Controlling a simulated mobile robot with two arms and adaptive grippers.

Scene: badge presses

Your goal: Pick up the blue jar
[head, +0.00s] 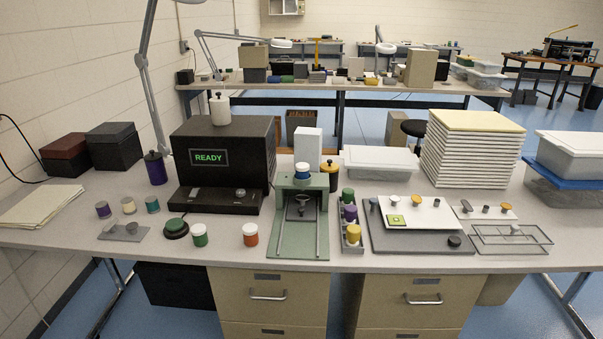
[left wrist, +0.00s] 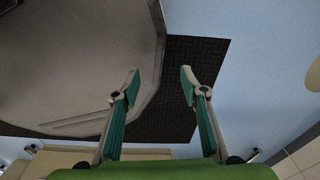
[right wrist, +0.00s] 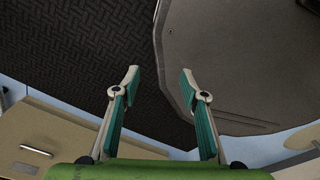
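A green jar with a white lid (head: 199,235) and an orange-red jar with a white lid (head: 250,235) stand near the front edge, left of the press. A small teal-blue container (head: 152,204) stands further left. My left gripper (left wrist: 160,75) is open and empty, over the floor and a dark mat. My right gripper (right wrist: 159,75) is open and empty likewise. Neither gripper shows in the head view.
The black machine reading READY (head: 224,165) stands left of the press, with a lamp arm (head: 150,90) beside it. A yellow-topped stack (head: 472,150) and a grey plate with parts (head: 415,240) are to the right. A rack of coloured pieces (head: 352,245) stands close beside the press.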

